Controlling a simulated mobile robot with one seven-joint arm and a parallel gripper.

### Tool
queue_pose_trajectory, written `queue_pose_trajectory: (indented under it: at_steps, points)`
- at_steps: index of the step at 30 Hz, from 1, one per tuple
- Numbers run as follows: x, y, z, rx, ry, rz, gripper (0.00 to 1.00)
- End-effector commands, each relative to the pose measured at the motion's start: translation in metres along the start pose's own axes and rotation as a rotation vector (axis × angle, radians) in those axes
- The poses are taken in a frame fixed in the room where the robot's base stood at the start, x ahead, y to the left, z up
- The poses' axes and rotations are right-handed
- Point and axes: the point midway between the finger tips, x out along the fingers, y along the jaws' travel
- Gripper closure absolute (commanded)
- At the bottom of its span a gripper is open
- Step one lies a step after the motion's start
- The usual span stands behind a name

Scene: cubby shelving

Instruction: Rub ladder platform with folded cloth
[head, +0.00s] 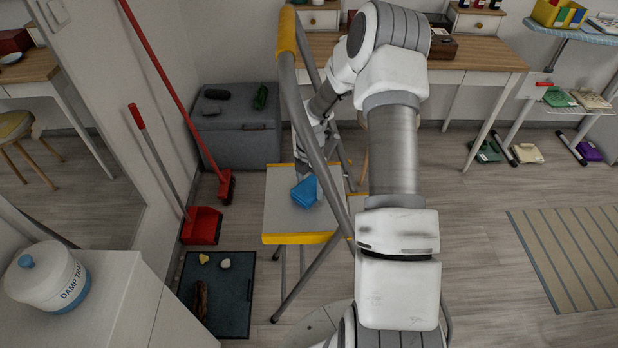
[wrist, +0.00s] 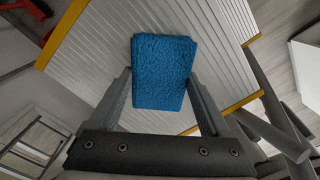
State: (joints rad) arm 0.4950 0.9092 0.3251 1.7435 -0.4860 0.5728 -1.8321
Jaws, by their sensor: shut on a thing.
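The ladder platform (head: 278,219) is a grey ribbed top step with yellow edges, in the middle of the head view. It fills much of the wrist view (wrist: 100,70). The folded cloth (head: 304,192) is blue and is at the platform, near its right part. In the wrist view the cloth (wrist: 163,72) sits between the two fingers of my gripper (wrist: 163,92), which is shut on it. The cloth lies over the platform surface; whether it touches cannot be told. In the head view my gripper's fingers are mostly hidden behind the ladder rail and the arm.
The ladder's grey rail (head: 308,115) rises close beside my arm. A red broom (head: 180,95) and dustpan (head: 202,226) lean at the left wall. A grey storage box (head: 238,135) stands behind. A dark mat (head: 230,300) with small items lies in front. A desk (head: 470,55) stands at the back.

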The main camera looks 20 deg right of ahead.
Motion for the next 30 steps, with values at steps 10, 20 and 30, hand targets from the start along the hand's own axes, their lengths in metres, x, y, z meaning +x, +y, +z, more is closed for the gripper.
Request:
queue_pose_trajectory:
  at_steps: [10, 20, 30]
  points:
    - [-0.001, -0.01, -0.011, -0.002, -0.002, 0.002, 0.63]
    - [0.001, -0.029, -0.029, -0.001, -0.001, 0.003, 0.63]
    - [0.001, -0.043, -0.042, -0.002, 0.0, 0.0, 0.63]
